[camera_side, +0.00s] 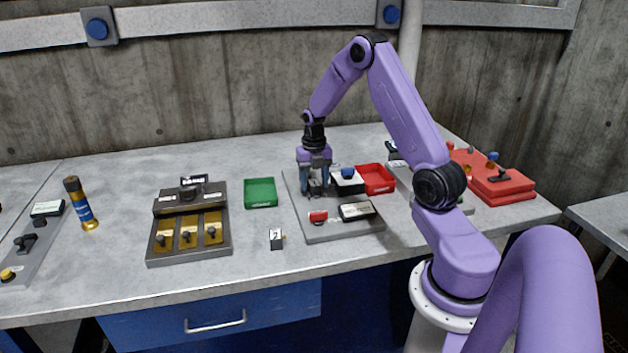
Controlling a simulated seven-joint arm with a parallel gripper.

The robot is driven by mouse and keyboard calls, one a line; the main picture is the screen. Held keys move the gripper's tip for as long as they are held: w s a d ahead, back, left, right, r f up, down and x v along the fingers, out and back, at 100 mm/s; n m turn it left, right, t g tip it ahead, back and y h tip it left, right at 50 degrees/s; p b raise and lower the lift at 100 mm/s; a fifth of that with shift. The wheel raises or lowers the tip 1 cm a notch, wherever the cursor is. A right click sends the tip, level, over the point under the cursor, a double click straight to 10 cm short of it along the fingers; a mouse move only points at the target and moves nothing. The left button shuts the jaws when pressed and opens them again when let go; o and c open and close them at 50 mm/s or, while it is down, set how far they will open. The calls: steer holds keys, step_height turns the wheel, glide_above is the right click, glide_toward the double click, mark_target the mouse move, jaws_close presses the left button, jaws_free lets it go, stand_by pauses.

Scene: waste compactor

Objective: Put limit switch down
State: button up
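My gripper (316,190) points straight down over the left part of a grey plate (330,232) near the middle of the bench. Its two blue-grey fingers are low, close to the plate. A small dark shape shows around the fingertips, but I cannot tell whether it is the limit switch or whether the fingers hold it. Just right of the fingers is a white and black box with a blue button (347,173). No other thing is clearly marked as the limit switch.
A red tray (377,187) and a green tray (260,200) flank the gripper. A small red part (318,216) and a labelled black box (357,211) lie at the plate's front. A small block marked 2 (277,239) and a fixture with brass plates (160,258) stand left.

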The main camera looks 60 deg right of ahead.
mark_target(314, 183)
steer(key=shift+r, duration=0.15)
step_height(314, 183, up, 11)
steer(key=s+a+r+m, duration=0.2)
steer(key=a+r+m, duration=0.1)
steer(key=a, duration=1.2)
steer(key=s+a+m, duration=0.7)
steer(key=s+a, duration=0.9)
steer(key=s+m, duration=0.4)
steer(key=s, duration=0.6)
steer(key=shift+s+a+f, duration=0.15)
steer(key=shift+a+f, duration=0.05)
steer(key=shift+a, duration=0.05)
